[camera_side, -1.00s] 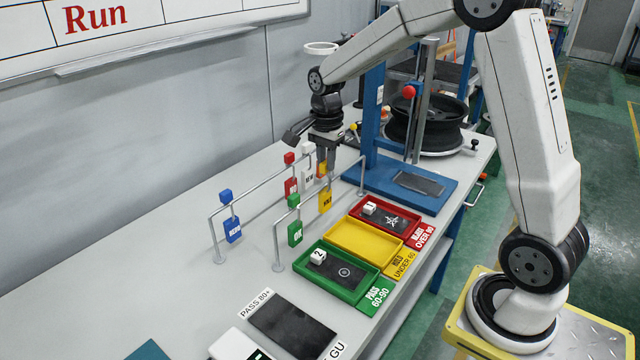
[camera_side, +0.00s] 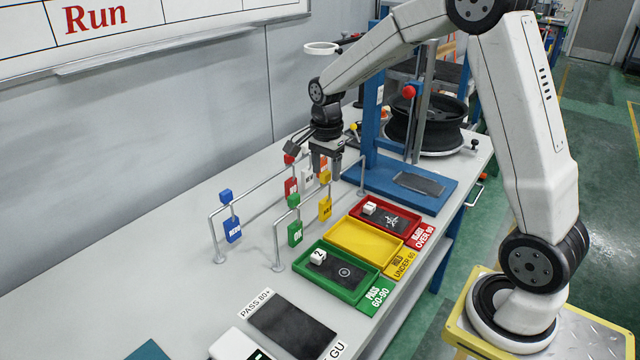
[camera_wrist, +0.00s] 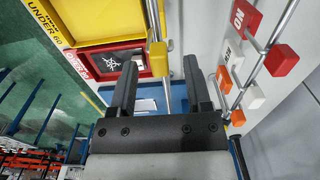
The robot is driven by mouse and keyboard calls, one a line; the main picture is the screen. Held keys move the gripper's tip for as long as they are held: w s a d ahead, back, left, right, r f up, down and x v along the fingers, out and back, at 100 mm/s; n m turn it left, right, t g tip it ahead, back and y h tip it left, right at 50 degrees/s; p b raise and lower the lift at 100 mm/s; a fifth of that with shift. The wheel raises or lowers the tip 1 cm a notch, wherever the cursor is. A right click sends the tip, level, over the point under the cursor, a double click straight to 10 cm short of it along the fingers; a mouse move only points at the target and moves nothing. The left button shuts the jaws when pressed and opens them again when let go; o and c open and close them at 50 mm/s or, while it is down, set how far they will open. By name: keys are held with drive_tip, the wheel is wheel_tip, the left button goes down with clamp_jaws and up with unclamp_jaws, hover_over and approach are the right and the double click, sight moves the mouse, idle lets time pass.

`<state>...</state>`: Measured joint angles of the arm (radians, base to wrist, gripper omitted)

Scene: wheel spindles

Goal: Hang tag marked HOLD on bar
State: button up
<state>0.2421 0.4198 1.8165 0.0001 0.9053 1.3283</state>
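The yellow tag (camera_side: 325,208) hangs on the front bar (camera_side: 300,202), below a yellow cube (camera_side: 325,177) on top. Its lettering is too small to read surely in the side view. In the wrist view the yellow cube (camera_wrist: 164,61) shows between and beyond my fingertips, with the bar running away above it. My gripper (camera_side: 325,168) is just above the cube, pointing down, fingers apart and empty. The open fingers also show in the wrist view (camera_wrist: 160,64). The tag face is hidden in the wrist view.
A green tag (camera_side: 295,233) hangs on the same bar. Red, yellow (camera_side: 345,246) and green trays lie in front. A blue stand (camera_side: 372,130) rises behind right.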

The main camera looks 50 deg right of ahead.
drive_tip(key=shift+r, duration=0.1)
drive_tip(key=shift+r, duration=3.85)
drive_tip(key=shift+f, duration=0.1)
drive_tip(key=shift+s+a+f+n, duration=0.4)
drive_tip(key=shift+a+n, duration=0.1)
drive_tip(key=shift+n, duration=0.1)
drive_tip(key=s+a+f+n+t, duration=0.1)
drive_tip(key=s+a+f+n, duration=0.3)
drive_tip(key=s+n, duration=0.3)
drive_tip(key=s+a+f+n+t, duration=0.1)
drive_tip(key=s+a+f+n, duration=0.4)
drive_tip(key=n, duration=0.4)
drive_tip(key=shift+s+a+f+n+t, duration=0.3)
drive_tip(key=shift+s+f+n, duration=0.1)
drive_tip(key=shift+s+f, duration=0.55)
